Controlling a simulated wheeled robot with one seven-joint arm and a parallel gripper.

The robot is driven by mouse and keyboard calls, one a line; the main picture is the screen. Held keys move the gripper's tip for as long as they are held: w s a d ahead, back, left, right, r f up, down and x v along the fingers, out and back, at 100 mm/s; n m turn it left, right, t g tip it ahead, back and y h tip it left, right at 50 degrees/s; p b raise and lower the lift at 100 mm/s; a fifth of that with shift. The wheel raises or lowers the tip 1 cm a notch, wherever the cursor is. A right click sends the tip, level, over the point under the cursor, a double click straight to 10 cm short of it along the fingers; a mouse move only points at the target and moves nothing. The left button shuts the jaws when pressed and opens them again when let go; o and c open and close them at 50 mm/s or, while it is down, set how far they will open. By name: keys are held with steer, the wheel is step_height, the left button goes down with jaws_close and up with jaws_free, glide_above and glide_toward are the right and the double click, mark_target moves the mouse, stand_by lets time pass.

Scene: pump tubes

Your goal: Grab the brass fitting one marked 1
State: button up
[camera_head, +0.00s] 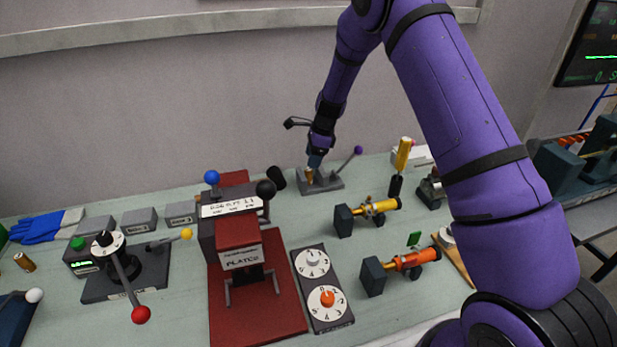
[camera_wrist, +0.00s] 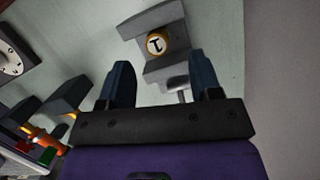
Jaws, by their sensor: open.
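The brass fitting (camera_wrist: 156,44) shows as a round, brass-rimmed end with a pale face and a dark mark like a rotated 1. It sits in a grey fixture (camera_wrist: 177,67) in the wrist view. In the head view, the grey fixture (camera_head: 330,185) stands at the back of the table, with a small brass-coloured bit (camera_head: 309,174) beside my fingers. My gripper (camera_head: 314,163) is above it, pointing down. In the wrist view my gripper (camera_wrist: 160,62) has its two fingers apart with nothing between them; the fitting appears just beyond the fingertips.
A lever with a purple knob (camera_head: 358,150) rises at the fixture's right. A black cylinder (camera_head: 277,179) and a red press (camera_head: 238,240) stand to its left. Yellow (camera_head: 376,208) and orange (camera_head: 412,260) pump tubes are nearer. Another brass cylinder (camera_head: 25,262) lies far left.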

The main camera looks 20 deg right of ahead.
mark_target(309, 169)
steer(key=x, duration=0.4)
steer(key=shift+s+f, duration=0.1)
steer(key=shift+s, duration=0.05)
jaws_close()
